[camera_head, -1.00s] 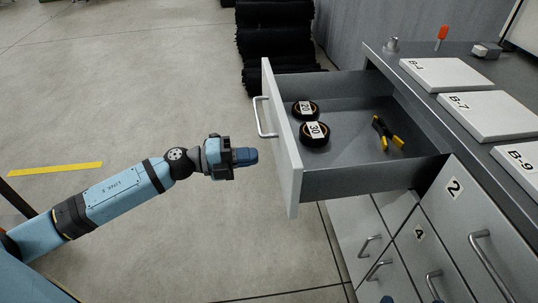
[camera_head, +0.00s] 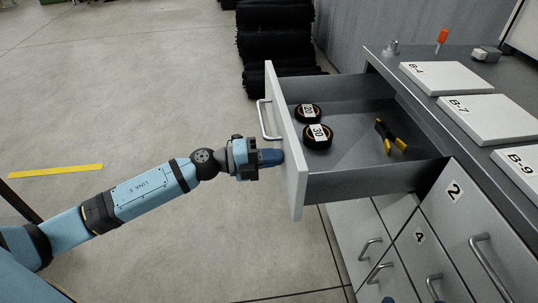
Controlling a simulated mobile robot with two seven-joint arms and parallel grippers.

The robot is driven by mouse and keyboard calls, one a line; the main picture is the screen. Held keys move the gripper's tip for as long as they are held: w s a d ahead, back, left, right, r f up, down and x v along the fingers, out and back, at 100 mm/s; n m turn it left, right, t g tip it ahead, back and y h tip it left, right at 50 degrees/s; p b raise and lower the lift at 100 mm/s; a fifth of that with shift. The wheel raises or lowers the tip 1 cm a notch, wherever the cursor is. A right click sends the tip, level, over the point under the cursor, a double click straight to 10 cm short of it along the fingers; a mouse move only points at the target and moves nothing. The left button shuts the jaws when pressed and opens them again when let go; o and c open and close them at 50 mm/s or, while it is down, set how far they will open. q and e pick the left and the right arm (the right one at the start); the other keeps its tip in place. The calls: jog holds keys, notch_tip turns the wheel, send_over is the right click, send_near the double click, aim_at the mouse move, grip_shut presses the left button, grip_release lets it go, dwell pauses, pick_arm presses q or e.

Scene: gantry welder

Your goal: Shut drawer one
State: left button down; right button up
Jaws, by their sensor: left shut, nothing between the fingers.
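The open drawer (camera_head: 298,185) sticks out to the left from the grey cabinet, its white front facing left with a metal bar handle (camera_head: 268,120). Inside lie two round black items labelled 20 (camera_head: 308,112) and 30 (camera_head: 318,136), and yellow-and-black pliers (camera_head: 388,135). No number shows on this drawer's front from here. My left gripper (camera_head: 279,157) is shut and empty, its tip at the outer face of the drawer front, below the handle; whether it touches, I cannot tell. My right gripper is not clearly seen; only small blue bits show at the bottom edge.
The cabinet top (camera_head: 405,85) holds white plates marked B-4 (camera_head: 446,77), B-7 (camera_head: 490,116) and B-9 (camera_head: 522,165), plus an orange-handled tool (camera_head: 442,37). Closed drawers 2 (camera_head: 470,215) and 4 (camera_head: 428,262) are below.

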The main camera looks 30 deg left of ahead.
pick_arm(q)
jog(key=w+d+p, duration=0.1)
jog(key=d, duration=0.1)
jog(key=shift+w+d+r+p, duration=0.3)
jog(key=shift+w+r+p, duration=0.05)
jog(key=shift+r+p, duration=0.05)
jog(key=shift+p+x, duration=0.6)
jog(key=shift+x, duration=0.5)
jog(key=p, duration=0.3)
send_over(389, 160)
jog(key=shift+s+a+f, duration=0.35)
jog(key=shift+f, duration=0.05)
jog(key=shift+w+d, duration=0.2)
jog(key=shift+d, duration=0.15)
jog(key=shift+r, duration=0.2)
pick_arm(e)
jog(key=s+d+f+g, duration=0.1)
jog(key=s+d+f+g+h, duration=0.1)
jog(key=f, duration=0.1)
jog(key=shift+s+d+f+h, duration=0.15)
jog(key=shift+d+f+h, duration=0.05)
jog(key=shift+f+h, duration=0.1)
pick_arm(q)
jog(key=shift+r, duration=0.15)
